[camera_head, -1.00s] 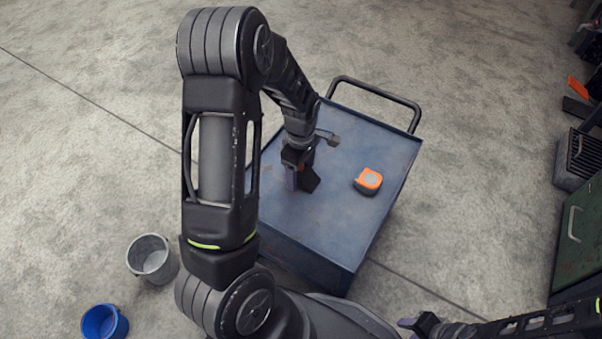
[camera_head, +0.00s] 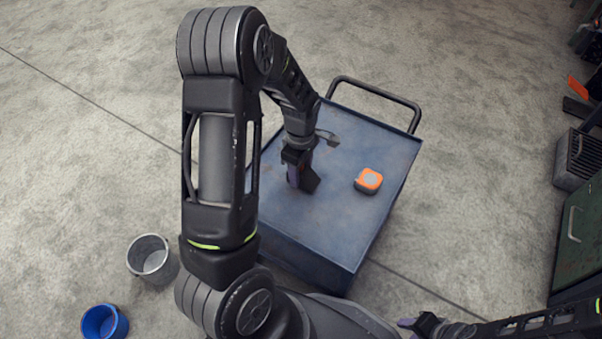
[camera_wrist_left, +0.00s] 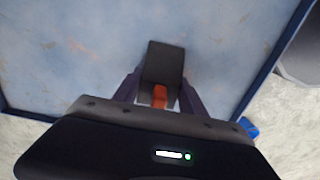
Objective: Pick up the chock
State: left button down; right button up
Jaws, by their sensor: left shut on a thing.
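The chock is a dark wedge-shaped block (camera_head: 310,180) at the left part of the blue cart top. It also shows in the left wrist view (camera_wrist_left: 165,62), with an orange part (camera_wrist_left: 159,97) between the fingers. My left gripper (camera_head: 300,178) points down at the cart, with its purple fingers on both sides of the chock, shut on it. Whether the chock touches the cart top is hard to tell. My right gripper (camera_head: 414,325) is low at the right, away from the cart; its finger opening is too small to make out.
An orange and grey tape measure (camera_head: 369,180) lies on the blue cart (camera_head: 345,235), right of the chock. The cart has a dark handle (camera_head: 375,92) at its far end. A grey bucket (camera_head: 152,258) and a blue bucket (camera_head: 104,322) stand on the floor at left.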

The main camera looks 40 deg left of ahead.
pick_arm(q)
jog(key=shift+r, duration=0.1)
notch_tip(320, 180, up, 10)
jog(key=p, duration=0.4)
